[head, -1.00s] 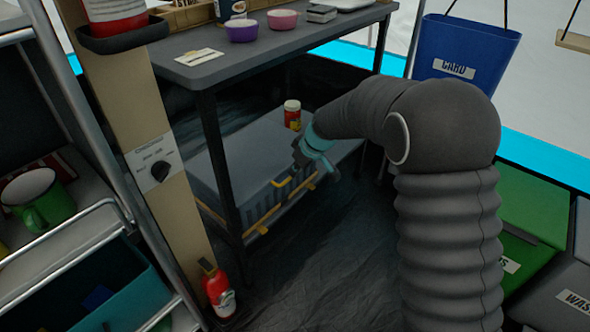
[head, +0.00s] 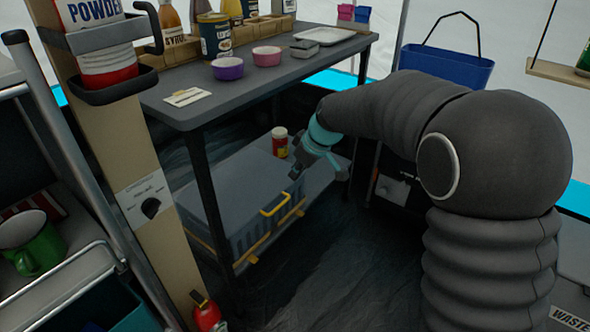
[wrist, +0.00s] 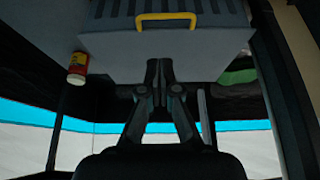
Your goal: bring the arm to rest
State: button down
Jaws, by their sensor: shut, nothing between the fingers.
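My gripper (wrist: 159,75) is shut with nothing between its fingers; in the wrist view its tips lie in front of the grey crate (wrist: 205,42). In the head view my gripper (head: 296,172) hangs at the end of my bent arm, beside the right end of the table's lower shelf. The ribbed grey crate (head: 235,190) with a yellow handle (head: 274,199) sits on that shelf, just left of the gripper. I cannot tell whether the fingertips touch it.
A red jar with a pale lid (head: 280,143) stands behind the crate. The dark tabletop (head: 215,95) overhangs the shelf, with a table leg (head: 209,190) at the front. A blue bin (head: 440,72) hangs behind my arm. The front floor is open.

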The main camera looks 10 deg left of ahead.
jog(key=s+d+f+m+g+h, duration=0.1)
jog(key=s+d+f+m+h, duration=0.1)
jog(key=s+d+m, duration=0.5)
jog(key=s+d+r+m+t+h+p, duration=0.1)
jog(key=s+d+r+m+p, duration=0.1)
jog(key=s+d+r, duration=0.3)
jog(key=s+d+r+m+t+h+p, duration=0.1)
jog(key=s+d+r, duration=0.4)
jog(key=s+d, duration=0.5)
jog(key=s+d+r+m+t+h+p, duration=0.1)
jog(key=s+d+r+m+t+p, duration=0.1)
jog(key=s+d+r, duration=0.4)
jog(key=s+d+m+p, duration=0.1)
jog(key=d, duration=0.3)
jog(key=shift+s+p, duration=0.3)
